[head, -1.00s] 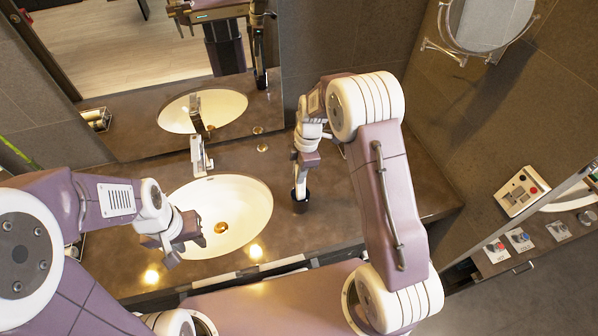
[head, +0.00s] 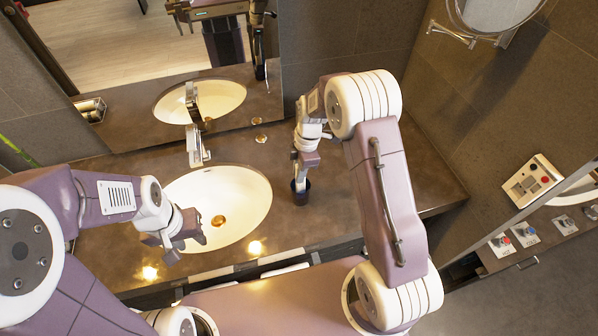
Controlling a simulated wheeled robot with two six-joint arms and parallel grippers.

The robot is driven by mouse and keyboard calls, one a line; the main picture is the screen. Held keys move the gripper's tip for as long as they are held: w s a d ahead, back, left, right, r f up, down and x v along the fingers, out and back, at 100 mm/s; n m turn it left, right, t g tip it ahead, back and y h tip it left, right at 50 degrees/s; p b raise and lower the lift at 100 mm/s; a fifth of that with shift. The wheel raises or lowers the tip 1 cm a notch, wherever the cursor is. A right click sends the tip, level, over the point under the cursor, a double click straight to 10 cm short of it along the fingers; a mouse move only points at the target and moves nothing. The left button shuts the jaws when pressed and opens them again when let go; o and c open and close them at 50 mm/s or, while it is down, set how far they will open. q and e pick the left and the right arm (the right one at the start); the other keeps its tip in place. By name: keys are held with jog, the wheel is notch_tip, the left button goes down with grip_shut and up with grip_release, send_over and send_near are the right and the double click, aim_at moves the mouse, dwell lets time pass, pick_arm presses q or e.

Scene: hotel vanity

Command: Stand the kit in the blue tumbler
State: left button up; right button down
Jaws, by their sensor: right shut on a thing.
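The dark blue tumbler (head: 300,194) stands on the brown counter to the right of the basin. My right gripper (head: 303,170) is shut just above it, pointing down. A small pale piece of the kit (head: 300,179) shows between the fingers and the tumbler's mouth, and its lower end seems to be inside the tumbler. The fingers hide most of the kit, and I cannot tell whether it touches the bottom. My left gripper (head: 184,236) is over the left front edge of the basin, empty, with its fingers apart.
The white oval basin (head: 250,200) and tall faucet (head: 195,145) are left of the tumbler. A round mirror (head: 492,12) hangs at the upper right, with a switch panel (head: 532,181) below. The counter right of my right arm is clear.

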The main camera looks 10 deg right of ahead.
jog(key=c, duration=1.2)
grip_release()
jog(key=shift+c, duration=0.2)
jog(key=r, duration=0.3)
jog(key=d+r+b, duration=0.1)
jog(key=r, duration=0.2)
jog(key=r+b, duration=0.1)
jog(key=r, duration=0.2)
jog(key=shift+d, duration=0.2)
